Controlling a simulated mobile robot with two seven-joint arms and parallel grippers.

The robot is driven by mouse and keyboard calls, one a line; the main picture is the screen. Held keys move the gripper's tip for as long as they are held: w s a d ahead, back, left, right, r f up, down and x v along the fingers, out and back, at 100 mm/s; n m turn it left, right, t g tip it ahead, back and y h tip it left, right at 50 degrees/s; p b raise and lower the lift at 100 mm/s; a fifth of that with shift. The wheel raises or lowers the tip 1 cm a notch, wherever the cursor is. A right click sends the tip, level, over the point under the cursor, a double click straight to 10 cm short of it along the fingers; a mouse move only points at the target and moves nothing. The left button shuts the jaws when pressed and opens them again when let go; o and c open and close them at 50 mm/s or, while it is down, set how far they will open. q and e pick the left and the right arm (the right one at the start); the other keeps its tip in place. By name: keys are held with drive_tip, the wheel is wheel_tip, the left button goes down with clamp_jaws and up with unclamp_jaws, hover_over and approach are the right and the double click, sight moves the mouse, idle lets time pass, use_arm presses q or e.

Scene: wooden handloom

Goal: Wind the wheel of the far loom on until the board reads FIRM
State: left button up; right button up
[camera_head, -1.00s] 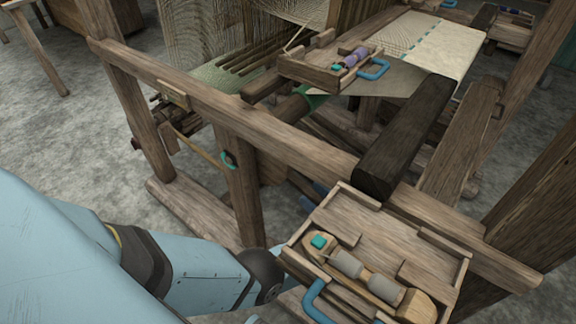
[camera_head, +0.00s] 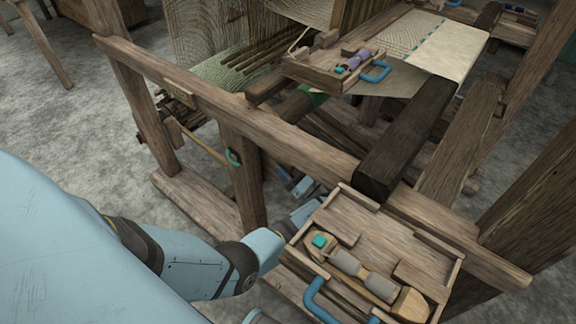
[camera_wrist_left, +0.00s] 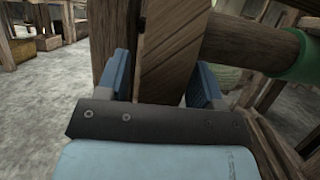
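My left gripper (camera_head: 305,190) is low under the loom's front rail, partly hidden behind a wooden tray. In the left wrist view its two blue fingers (camera_wrist_left: 160,65) stand apart, with a wooden board (camera_wrist_left: 168,45) showing between and beyond them; I cannot tell whether they touch it. A round wooden beam (camera_wrist_left: 245,42) with green cloth at its end lies to the right. A small teal ring (camera_head: 233,157) sits on the loom's post in the head view. I cannot make out a wheel for certain, nor any board with a readable word. My right gripper is not in view.
The near tray (camera_head: 455,275) holds a wooden shuttle (camera_head: 412,303) and has a blue handle (camera_head: 315,300). A second tray (camera_head: 305,72) stands farther back by the pale cloth (camera_head: 425,45). The front rail (camera_head: 270,125) and post (camera_head: 245,190) are close to my arm. Grey floor is open at left.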

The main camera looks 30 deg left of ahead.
use_arm(q)
clamp_jaws()
wheel_tip(320, 180, up, 2)
drive_tip(key=p, duration=0.2)
drive_tip(key=h+p, duration=0.1)
drive_tip(key=shift+d+r+p, duration=0.15)
drive_tip(key=shift+r+p, duration=0.1)
drive_tip(key=shift+p, duration=0.1)
drive_tip(key=shift+r+h+p, duration=0.3)
drive_tip(key=shift+h+p, duration=0.2)
drive_tip(key=shift+p, duration=0.15)
drive_tip(key=shift+r+h+p, duration=0.4)
drive_tip(key=shift+h+p, duration=0.2)
drive_tip(key=shift+p, duration=0.4)
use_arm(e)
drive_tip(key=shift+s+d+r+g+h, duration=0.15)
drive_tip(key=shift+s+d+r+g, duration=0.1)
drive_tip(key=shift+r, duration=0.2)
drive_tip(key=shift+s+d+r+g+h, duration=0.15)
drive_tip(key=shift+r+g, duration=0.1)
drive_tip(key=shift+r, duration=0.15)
use_arm(q)
drive_tip(key=shift+f, duration=0.1)
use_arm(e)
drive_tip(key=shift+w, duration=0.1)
use_arm(q)
drive_tip(key=shift+o, duration=0.6)
unclamp_jaws()
